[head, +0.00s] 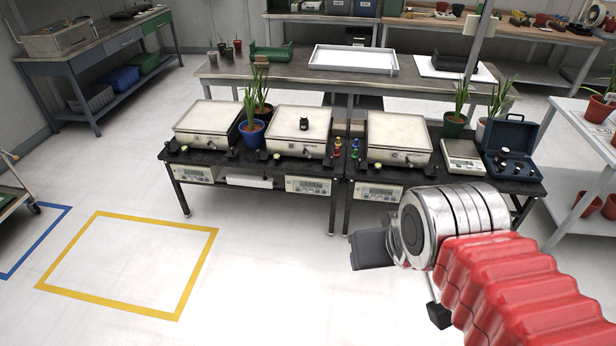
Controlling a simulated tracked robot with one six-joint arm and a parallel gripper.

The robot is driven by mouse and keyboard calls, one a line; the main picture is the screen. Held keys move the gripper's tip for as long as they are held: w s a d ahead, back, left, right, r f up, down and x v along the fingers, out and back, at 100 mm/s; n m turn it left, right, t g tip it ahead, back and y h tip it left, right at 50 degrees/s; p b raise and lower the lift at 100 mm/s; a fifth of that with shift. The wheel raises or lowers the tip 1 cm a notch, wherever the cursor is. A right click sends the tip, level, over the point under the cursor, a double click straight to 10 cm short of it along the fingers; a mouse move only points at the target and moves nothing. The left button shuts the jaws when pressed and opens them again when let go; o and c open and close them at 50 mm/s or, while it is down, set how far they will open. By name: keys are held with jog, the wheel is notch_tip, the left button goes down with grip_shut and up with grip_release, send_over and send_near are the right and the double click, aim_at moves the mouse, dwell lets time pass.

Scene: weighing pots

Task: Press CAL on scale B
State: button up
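Three bench scales with pale square platforms stand on black tables: a left scale (206,118), a middle scale (285,122) and a right scale (398,133). Each has a panel with a display and small buttons on the table front below it: left panel (194,174), middle panel (307,186), right panel (380,192). The scale letters and button labels are too small to read, so I cannot tell which is B. A small black object (304,123) sits on the middle platform. My gripper (405,282) is at lower right, in front of the tables, apart from the scales; its opening is unclear.
Potted plants stand between the left and middle scales, including one in a blue pot (252,134). A small scale (462,157) and an open blue case (511,146) are at right. A yellow floor outline (124,304) encloses clear floor at left. A white shelf (590,130) stands far right.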

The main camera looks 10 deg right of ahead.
grip_shut()
dwell(0.3)
dwell(1.1)
